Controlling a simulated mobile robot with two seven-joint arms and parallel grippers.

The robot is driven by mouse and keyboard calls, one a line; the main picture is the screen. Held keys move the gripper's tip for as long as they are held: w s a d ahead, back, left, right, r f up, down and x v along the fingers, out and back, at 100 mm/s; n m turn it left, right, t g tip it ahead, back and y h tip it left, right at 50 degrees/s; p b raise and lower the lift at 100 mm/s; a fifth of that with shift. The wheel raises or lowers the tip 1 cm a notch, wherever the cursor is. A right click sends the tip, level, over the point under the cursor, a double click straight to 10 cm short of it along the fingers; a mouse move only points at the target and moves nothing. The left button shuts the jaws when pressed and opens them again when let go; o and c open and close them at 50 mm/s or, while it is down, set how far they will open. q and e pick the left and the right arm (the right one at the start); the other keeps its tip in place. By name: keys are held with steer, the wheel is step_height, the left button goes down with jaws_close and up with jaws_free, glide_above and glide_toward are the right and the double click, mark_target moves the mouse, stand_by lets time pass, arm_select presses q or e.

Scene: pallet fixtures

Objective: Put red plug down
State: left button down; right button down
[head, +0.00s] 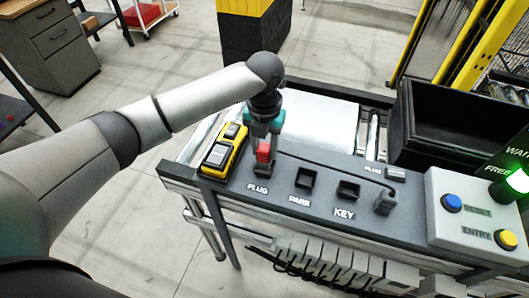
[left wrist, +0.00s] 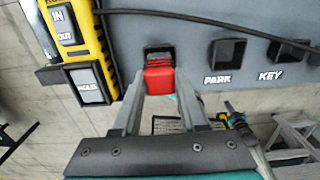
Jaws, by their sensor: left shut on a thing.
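The red plug (head: 263,154) is between the fingers of my left gripper (head: 264,143), at the square socket marked PLUG on the dark panel (head: 325,168). In the left wrist view the red plug (left wrist: 159,76) sits between the two grey fingers, right at the dark socket opening (left wrist: 158,52). My left gripper (left wrist: 160,90) is shut on it. How deep the plug is in the socket is hidden. My right gripper is in neither view.
Empty PARK (head: 305,178) and KEY (head: 347,190) sockets lie to the right. A yellow-black control box (head: 223,151) stands close on the left. A black crate (head: 455,120) and a button box (head: 470,215) are at the right. A dark cable (left wrist: 215,22) crosses the wrist view.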

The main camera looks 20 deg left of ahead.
mark_target(265, 147)
arm_select(q)
step_height(265, 147, down, 2)
steer(key=shift+f, duration=0.25)
steer(key=shift+f, duration=0.15)
steer(key=shift+c, duration=2.3)
jaws_free()
step_height(265, 147, up, 12)
steer(key=shift+r, duration=0.25)
